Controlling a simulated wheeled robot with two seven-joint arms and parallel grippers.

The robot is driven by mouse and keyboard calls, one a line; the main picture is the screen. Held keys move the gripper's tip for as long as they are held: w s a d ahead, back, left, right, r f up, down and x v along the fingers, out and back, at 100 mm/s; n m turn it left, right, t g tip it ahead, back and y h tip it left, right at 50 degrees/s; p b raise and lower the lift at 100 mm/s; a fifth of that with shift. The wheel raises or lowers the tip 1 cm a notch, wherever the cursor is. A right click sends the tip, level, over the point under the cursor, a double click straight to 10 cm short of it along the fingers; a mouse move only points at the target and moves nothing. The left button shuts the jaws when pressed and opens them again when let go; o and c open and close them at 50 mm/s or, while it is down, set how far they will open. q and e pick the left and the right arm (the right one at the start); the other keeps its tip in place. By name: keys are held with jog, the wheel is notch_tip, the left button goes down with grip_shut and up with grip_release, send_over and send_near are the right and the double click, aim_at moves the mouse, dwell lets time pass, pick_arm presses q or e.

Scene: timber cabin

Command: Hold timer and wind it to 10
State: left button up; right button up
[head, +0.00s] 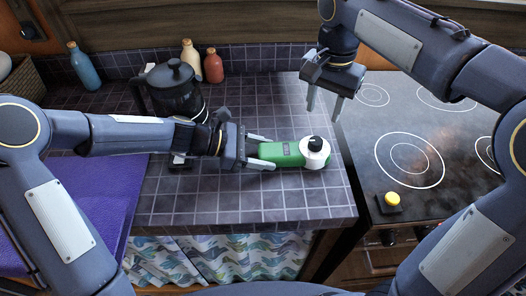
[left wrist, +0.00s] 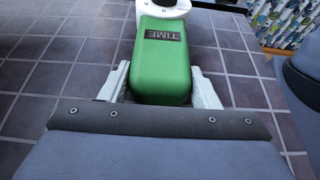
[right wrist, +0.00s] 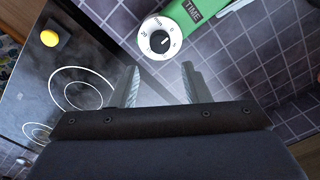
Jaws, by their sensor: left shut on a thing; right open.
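The timer has a green body (head: 283,154) marked TIME and a round white dial with a black knob (head: 315,151) at its right end. It lies on the dark tiled counter. My left gripper (head: 262,152) is shut on the green body from the left; its fingers flank the body in the left wrist view (left wrist: 160,85). My right gripper (head: 325,103) is open and empty, above and behind the dial, pointing down. In the right wrist view the dial (right wrist: 157,38) shows numbers and a dark pointer, beyond the open fingers; the exact setting is too small to read.
A black cooktop (head: 420,140) adjoins the counter on the right, with a yellow-topped button (head: 392,198) near its front. A dark French press (head: 175,92) stands behind my left arm. Several bottles stand along the back wall. A purple cloth (head: 85,195) lies at left.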

aim_at(316, 140)
jog(key=n, duration=0.3)
jog(key=f+n, duration=0.1)
jog(key=n, duration=0.7)
jog(key=shift+a+f, duration=0.1)
jog(key=shift+f, duration=0.05)
jog(key=n, duration=0.5)
jog(key=shift+f, duration=0.2)
jog(key=n, duration=0.5)
jog(key=shift+f+n, duration=0.2)
jog(key=shift+n, duration=0.1)
jog(key=n, duration=0.5)
jog(key=shift+f, duration=0.1)
jog(key=n, duration=0.5)
jog(key=shift+n, duration=0.3)
jog(key=n, duration=1)
jog(key=shift+n, duration=0.4)
jog(key=shift+f, duration=4)
jog(key=shift+c, duration=0.2)
